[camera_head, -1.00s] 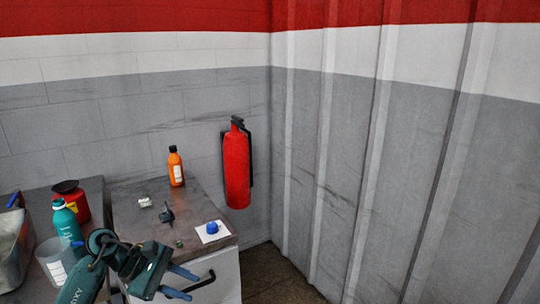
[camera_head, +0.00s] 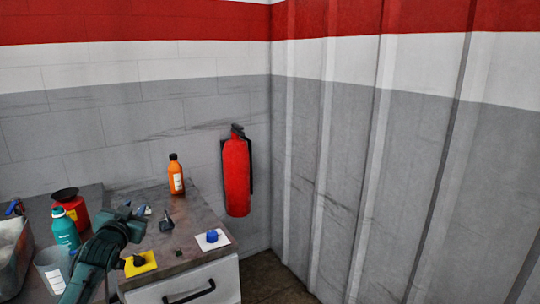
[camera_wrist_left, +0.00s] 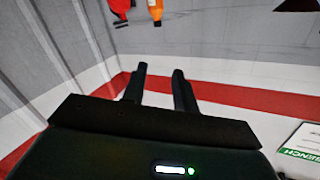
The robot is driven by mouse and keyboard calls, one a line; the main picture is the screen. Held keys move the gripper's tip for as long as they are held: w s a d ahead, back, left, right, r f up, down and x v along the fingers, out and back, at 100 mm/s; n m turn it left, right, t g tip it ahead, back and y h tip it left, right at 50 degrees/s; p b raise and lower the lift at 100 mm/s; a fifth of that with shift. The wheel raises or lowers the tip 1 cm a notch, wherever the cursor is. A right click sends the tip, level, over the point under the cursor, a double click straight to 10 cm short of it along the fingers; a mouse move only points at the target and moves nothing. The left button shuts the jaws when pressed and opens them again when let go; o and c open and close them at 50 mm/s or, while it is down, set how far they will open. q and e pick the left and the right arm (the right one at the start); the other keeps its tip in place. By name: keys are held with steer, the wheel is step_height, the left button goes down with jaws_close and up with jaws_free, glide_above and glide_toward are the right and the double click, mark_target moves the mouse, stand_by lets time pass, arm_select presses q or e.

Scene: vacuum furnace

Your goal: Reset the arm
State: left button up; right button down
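My left arm comes in from the lower left in the head view. Its gripper (camera_head: 143,211) is raised over the left part of the cabinet top and points toward the wall. In the left wrist view its two dark fingers (camera_wrist_left: 158,88) stand apart with nothing between them. My right gripper is in neither view.
The cabinet top (camera_head: 195,213) holds an orange bottle (camera_head: 176,175), a blue piece on a white card (camera_head: 220,243), and a black piece on a yellow card (camera_head: 147,268). A teal bottle (camera_head: 65,230), clear beaker (camera_head: 52,265) and red can (camera_head: 75,208) stand left. An extinguisher (camera_head: 237,175) hangs behind.

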arm_select(q)
steer(key=s+d+f+m+g+h, duration=0.1)
steer(key=s+d+f, duration=0.3)
steer(key=f, duration=0.3)
steer(key=s+d+f+g+h, duration=0.1)
steer(key=s+d+f, duration=0.2)
steer(key=s+f, duration=0.25)
steer(key=s+d+f+g+h, duration=0.1)
steer(key=s+d+f, duration=0.3)
steer(key=s, duration=0.6)
steer(key=s+d+f+g+h, duration=0.1)
steer(key=s+d+f, duration=0.4)
steer(key=s, duration=0.5)
steer(key=s+d+f+g+h, duration=0.1)
steer(key=s+d+f, duration=0.4)
steer(key=s, duration=0.5)
steer(key=shift+d+n+g+h, duration=0.25)
steer(key=shift+n+g+h, duration=0.05)
steer(key=shift+g, duration=0.5)
